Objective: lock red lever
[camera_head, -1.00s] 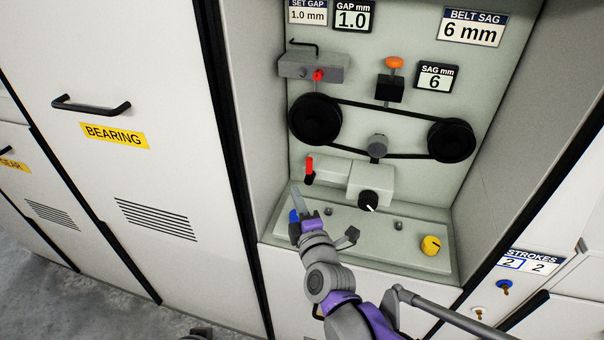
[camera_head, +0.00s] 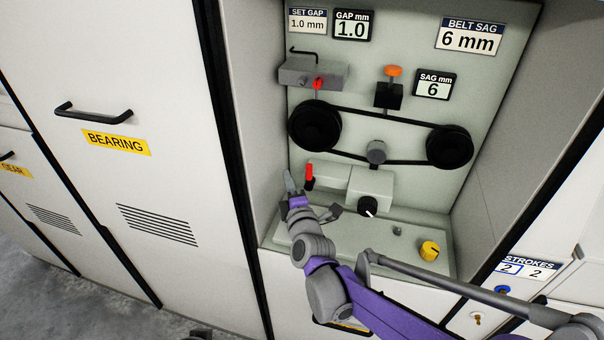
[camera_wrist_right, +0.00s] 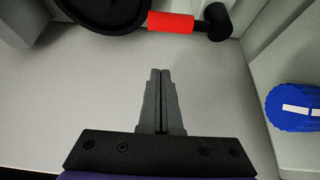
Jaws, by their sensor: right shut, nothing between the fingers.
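The red lever (camera_head: 309,172) stands upright on a pale block low in the open machine bay, with a dark lower end. In the right wrist view a red sleeve (camera_wrist_right: 171,22) on a black rod lies across the top, ahead of the fingers. My right gripper (camera_head: 289,180) is just left of the red lever in the head view, apart from it. In the wrist view its fingers (camera_wrist_right: 160,73) are together and empty. My left gripper is not in view.
A black knob (camera_head: 368,206) sits right of the lever and a yellow knob (camera_head: 430,250) farther right. A blue knob (camera_wrist_right: 296,107) is right of the fingers. Belt pulleys (camera_head: 315,126) are above. The bay's side wall (camera_head: 262,130) is close on the left.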

